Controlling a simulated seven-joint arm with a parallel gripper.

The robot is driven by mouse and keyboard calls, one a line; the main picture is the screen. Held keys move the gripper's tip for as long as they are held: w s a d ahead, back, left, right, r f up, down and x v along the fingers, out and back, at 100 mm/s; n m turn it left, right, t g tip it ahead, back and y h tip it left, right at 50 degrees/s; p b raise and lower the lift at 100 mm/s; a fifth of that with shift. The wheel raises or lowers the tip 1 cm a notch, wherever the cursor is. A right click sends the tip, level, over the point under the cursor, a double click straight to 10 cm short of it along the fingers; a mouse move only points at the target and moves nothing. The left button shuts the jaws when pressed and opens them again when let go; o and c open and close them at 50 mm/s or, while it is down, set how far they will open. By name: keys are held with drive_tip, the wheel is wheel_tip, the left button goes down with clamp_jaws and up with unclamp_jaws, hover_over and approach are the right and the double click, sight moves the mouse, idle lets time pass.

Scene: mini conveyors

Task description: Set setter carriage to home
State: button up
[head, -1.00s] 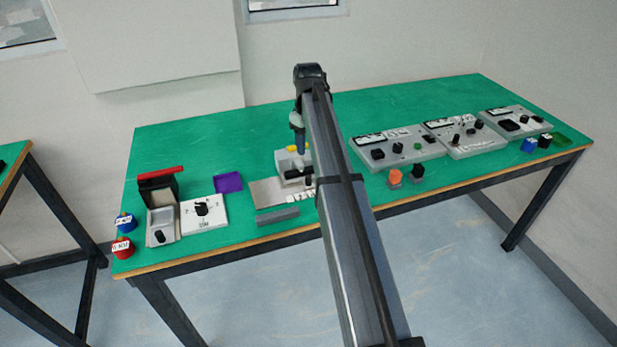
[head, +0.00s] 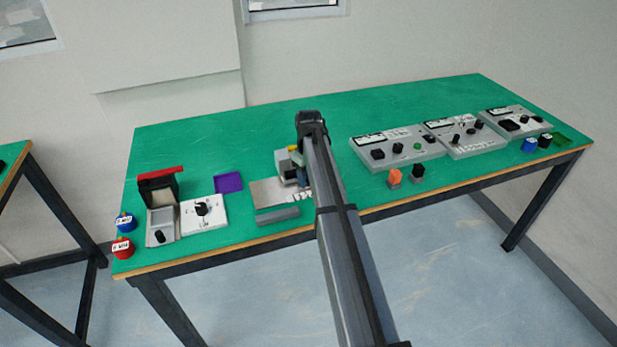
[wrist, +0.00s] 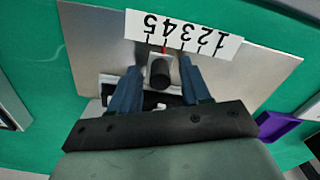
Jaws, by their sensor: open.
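The setter is a metal plate (head: 267,192) on the green table; it also shows in the wrist view (wrist: 265,75). A white strip (wrist: 200,35) with the numbers 1 to 5 lies along it, upside down in the wrist view. The carriage (wrist: 152,58) carries a black knob (wrist: 160,74) and a red pointer, which sits near the 4. My gripper (wrist: 160,64) is open, with one blue finger on each side of the knob. Whether the fingers touch it is unclear. In the head view my arm hides part of the setter.
A purple tray (head: 228,182) lies left of the setter, and a grey bar (head: 277,216) lies in front. A white dial box (head: 204,215) stands farther left. Grey control panels (head: 398,148) stand to the right, with orange (head: 394,178) and black (head: 417,172) pieces in front.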

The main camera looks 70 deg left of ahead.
drive_tip(key=shift+f, duration=0.1)
drive_tip(key=shift+c, duration=0.2)
clamp_jaws()
idle(0.5)
